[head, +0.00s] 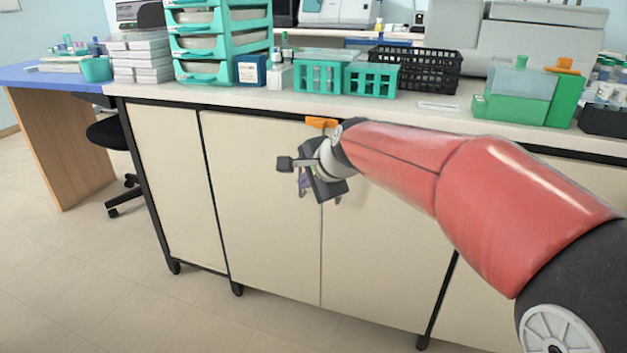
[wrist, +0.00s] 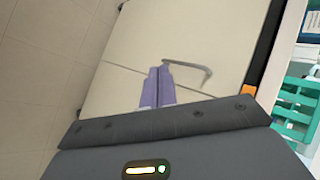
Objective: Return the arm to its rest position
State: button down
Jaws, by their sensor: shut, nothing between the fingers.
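My red arm reaches in from the right in the head view. My gripper (head: 305,190) hangs in front of the cream cabinet doors (head: 265,215), below the counter edge. In the wrist view its purple fingers (wrist: 157,84) are together, with nothing between them. The cabinet door (wrist: 130,40) and a grey handle (wrist: 195,70) show beyond the fingers. I cannot tell from these views how far the fingertips are from the door.
The white counter (head: 300,103) carries teal racks (head: 372,78), a black basket (head: 425,68), a green-based box (head: 520,92) and a teal drawer tower (head: 220,42). An orange piece (head: 320,122) shows at the counter edge. A black chair (head: 108,133) stands left. The floor (head: 100,270) in front is clear.

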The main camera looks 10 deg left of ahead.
jog(key=s+d+f+n+h, duration=0.1)
jog(key=s+d+n+h, duration=0.3)
jog(key=s+d, duration=1.1)
jog(key=s+d+f+n+g+h, duration=0.1)
jog(key=s+d+f+n+h, duration=0.1)
jog(key=s+d+f+n, duration=0.4)
jog(key=s+d+f, duration=0.1)
jog(key=s+d, duration=0.3)
jog(key=s, duration=0.3)
jog(key=shift+s+d+g, duration=0.3)
jog(key=shift+d, duration=0.05)
jog(key=c, duration=2.2)
grip_release()
